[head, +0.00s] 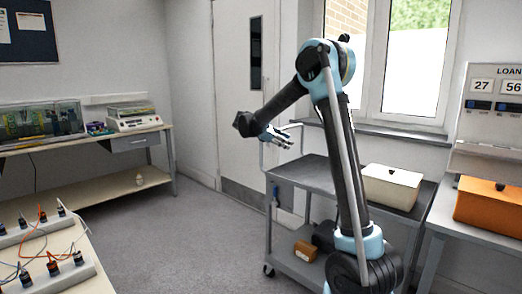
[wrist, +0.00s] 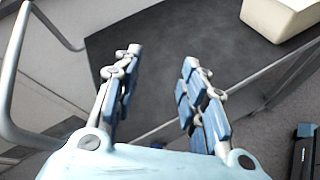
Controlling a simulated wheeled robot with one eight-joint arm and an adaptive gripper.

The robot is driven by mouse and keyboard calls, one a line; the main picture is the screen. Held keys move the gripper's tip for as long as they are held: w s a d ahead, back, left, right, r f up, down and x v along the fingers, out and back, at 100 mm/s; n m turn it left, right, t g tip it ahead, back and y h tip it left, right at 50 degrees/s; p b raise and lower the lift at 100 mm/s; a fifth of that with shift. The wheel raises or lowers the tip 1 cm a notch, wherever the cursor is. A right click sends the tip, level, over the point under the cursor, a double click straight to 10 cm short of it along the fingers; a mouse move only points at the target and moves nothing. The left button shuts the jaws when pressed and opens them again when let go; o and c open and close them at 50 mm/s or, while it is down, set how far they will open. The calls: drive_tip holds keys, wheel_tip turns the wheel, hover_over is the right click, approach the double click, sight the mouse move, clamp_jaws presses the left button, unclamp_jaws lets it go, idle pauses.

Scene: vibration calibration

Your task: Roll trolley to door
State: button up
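The grey two-shelf trolley (head: 309,175) stands by the window wall, its left end close to the white door (head: 233,95). Its light tubular handle (head: 264,152) rises at the left end and also shows at the left of the wrist view (wrist: 12,105). My gripper (head: 284,138) is above the handle end of the trolley. In the wrist view my gripper (wrist: 158,95) has its blue-padded fingers apart with nothing between them, over the dark trolley top (wrist: 160,45). Whether it touches the handle is unclear. My arm hides part of the trolley.
A cream box (head: 392,186) sits on the trolley top; a brown box (head: 305,250) is on its lower shelf. A table with an orange box (head: 490,207) stands at right. Benches line the left. The grey floor (head: 165,240) between is clear.

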drive_tip(key=w+a+f+n+t+h, duration=0.1)
drive_tip(key=w+a+n, duration=0.15)
drive_tip(key=a, duration=0.35)
drive_tip(key=w+a+f+n+t, duration=0.1)
drive_tip(key=w+a+f, duration=0.15)
drive_tip(key=a, duration=0.35)
drive_tip(key=n+t+h, duration=0.2)
drive_tip(key=n+t, duration=0.1)
approach(261, 146)
drive_tip(key=x, duration=1)
drive_tip(key=shift+w+f, duration=0.15)
drive_tip(key=shift+w, duration=0.5)
